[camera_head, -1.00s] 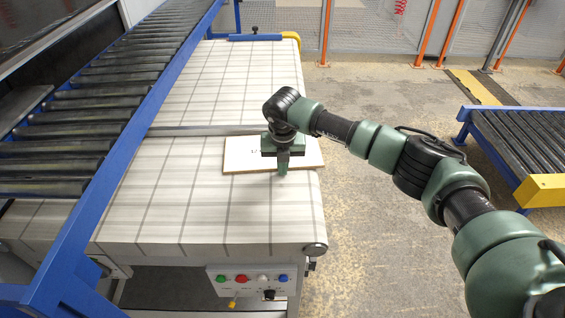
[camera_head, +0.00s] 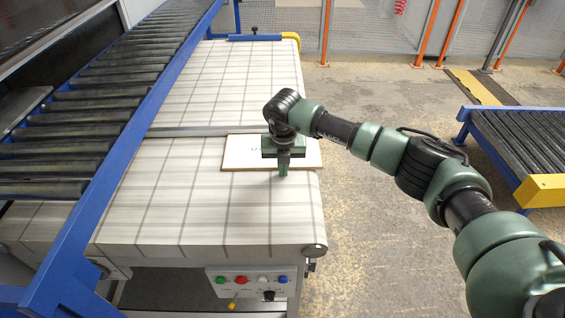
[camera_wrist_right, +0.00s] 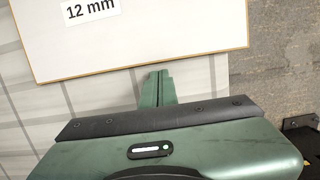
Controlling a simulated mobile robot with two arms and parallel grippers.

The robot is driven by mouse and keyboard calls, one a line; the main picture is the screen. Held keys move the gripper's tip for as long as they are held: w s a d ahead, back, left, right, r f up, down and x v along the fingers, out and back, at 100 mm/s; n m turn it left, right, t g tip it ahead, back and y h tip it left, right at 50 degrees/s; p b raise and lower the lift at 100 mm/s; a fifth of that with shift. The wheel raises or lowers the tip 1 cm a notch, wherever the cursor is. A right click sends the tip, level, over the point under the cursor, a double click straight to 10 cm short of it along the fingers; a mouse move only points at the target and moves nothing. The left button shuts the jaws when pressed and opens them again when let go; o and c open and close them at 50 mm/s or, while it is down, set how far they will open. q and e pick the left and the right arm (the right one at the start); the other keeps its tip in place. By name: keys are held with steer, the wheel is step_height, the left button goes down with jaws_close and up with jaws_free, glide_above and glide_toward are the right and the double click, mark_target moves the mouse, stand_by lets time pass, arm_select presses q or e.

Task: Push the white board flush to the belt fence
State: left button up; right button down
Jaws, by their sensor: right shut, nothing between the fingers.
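The white board (camera_head: 242,154), with brown edges and a label, lies flat on the belt near its right side. It also fills the top of the right wrist view (camera_wrist_right: 150,40), where the label reads "12 mm". The belt fence (camera_head: 200,131) is a thin grey bar across the belt, just beyond the board's far edge; my arm hides part of it, and I cannot tell whether they touch. My right gripper (camera_head: 283,172) is shut and empty, pointing down at the board's near edge. In the right wrist view its fingertips (camera_wrist_right: 157,74) meet or nearly meet that edge. My left gripper is out of view.
The checked belt (camera_head: 190,210) is clear before and beyond the fence. A blue-framed roller conveyor (camera_head: 95,110) runs along the left, and another (camera_head: 520,140) stands at right. A button panel (camera_head: 250,280) sits below the belt's near end.

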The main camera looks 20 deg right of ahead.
steer(key=shift+s+a+r, duration=0.15)
steer(key=shift+s+a, duration=0.1)
steer(key=shift+s, duration=0.3)
step_height(320, 180, up, 7)
steer(key=p, duration=0.4)
steer(key=shift+a+f, duration=0.15)
steer(key=shift+f, duration=0.05)
